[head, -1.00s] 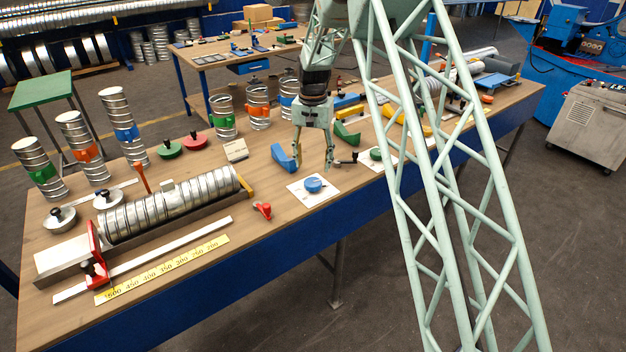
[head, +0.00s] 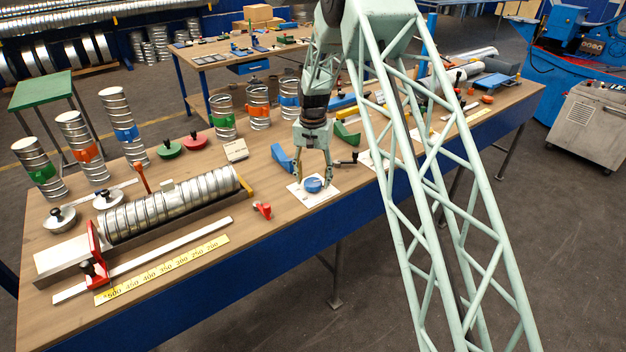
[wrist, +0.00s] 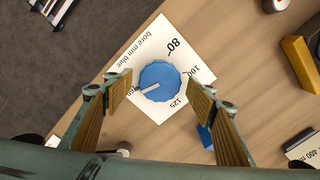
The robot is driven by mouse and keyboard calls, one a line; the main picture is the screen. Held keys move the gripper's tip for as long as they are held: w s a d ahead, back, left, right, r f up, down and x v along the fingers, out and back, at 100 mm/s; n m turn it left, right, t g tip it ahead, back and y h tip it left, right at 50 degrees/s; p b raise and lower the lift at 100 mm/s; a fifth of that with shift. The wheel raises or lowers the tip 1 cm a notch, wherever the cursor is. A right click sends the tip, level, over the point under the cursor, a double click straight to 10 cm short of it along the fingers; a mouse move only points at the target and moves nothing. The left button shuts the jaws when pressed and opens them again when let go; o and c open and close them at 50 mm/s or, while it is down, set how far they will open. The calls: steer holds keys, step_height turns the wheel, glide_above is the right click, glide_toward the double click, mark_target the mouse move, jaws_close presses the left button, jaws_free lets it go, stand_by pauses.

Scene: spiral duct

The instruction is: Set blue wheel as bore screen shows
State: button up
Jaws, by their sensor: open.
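The blue wheel (wrist: 160,78) sits on a white card (wrist: 165,42) printed "bore mm blue" with 80, 100, 125 and a partly hidden number around it. Its white pointer line points down-left in the wrist view, toward the partly hidden number by the left finger. My gripper (wrist: 162,92) is open, with one finger on each side of the wheel and gaps visible. In the head view my gripper (head: 317,185) is down at the wheel (head: 313,185) on its card (head: 325,196). I cannot make out a bore screen reading.
A blue angled block (head: 282,160) lies just behind the card, and a green one (head: 347,134) farther back. A red clamp-like piece (head: 262,210) lies to the left. The ribbed duct (head: 170,203) fills the table's left part. The table's front edge is close.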

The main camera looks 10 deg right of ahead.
steer(key=c, duration=0.8)
steer(key=shift+c, duration=0.2)
